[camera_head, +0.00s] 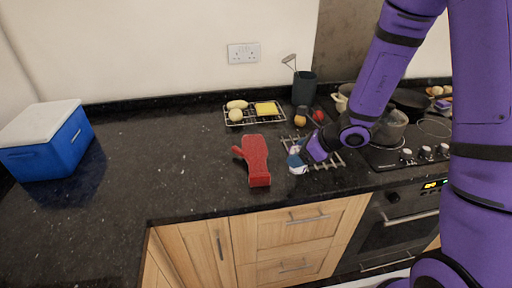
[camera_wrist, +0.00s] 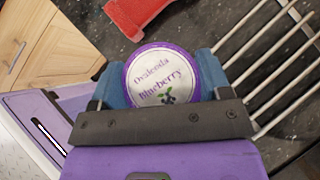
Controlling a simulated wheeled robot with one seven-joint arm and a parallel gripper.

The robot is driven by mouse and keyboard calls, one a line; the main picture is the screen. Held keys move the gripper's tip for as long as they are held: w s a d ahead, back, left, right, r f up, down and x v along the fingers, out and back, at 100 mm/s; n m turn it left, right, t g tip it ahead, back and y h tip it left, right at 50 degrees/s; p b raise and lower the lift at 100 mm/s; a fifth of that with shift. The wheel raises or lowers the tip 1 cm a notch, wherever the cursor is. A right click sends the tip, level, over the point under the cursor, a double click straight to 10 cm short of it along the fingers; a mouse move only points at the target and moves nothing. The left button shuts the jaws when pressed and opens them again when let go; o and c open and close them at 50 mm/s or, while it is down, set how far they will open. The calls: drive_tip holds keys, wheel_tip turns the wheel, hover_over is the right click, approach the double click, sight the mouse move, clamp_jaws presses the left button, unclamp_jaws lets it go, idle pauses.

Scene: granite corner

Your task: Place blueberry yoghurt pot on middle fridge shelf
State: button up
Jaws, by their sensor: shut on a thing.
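The blueberry yoghurt pot (camera_wrist: 163,78) has a round white lid with a purple rim, reading "Ovalcoda Blueberry". In the wrist view it sits between the two blue fingers of my gripper (camera_wrist: 163,85), which is shut on it. In the head view my gripper (camera_head: 298,160) is low over the counter at the left end of a wire rack (camera_head: 325,158); the pot is small there and hard to make out. I cannot tell whether the pot touches the counter or rack. No fridge or fridge shelf is in view.
A red oven mitt (camera_head: 256,160) lies left of my gripper. Another rack (camera_head: 247,122) holds food behind it. A dark utensil pot (camera_head: 304,88) stands at the back; the hob (camera_head: 400,152) is right. A blue cool box (camera_head: 52,150) stands far left, with clear counter between.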

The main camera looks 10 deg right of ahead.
drive_tip(key=s+a+n+g, duration=0.1)
drive_tip(key=s+a+n, duration=0.1)
drive_tip(key=s, duration=0.3)
hover_over(277, 161)
wheel_tip(277, 161, down, 2)
drive_tip(key=shift+f+y, duration=0.1)
drive_tip(key=shift+y, duration=0.3)
drive_tip(key=shift+f, duration=1.75)
drive_tip(key=shift+f, duration=0.15)
drive_tip(key=o, duration=1.1)
drive_tip(key=shift+c, duration=0.2)
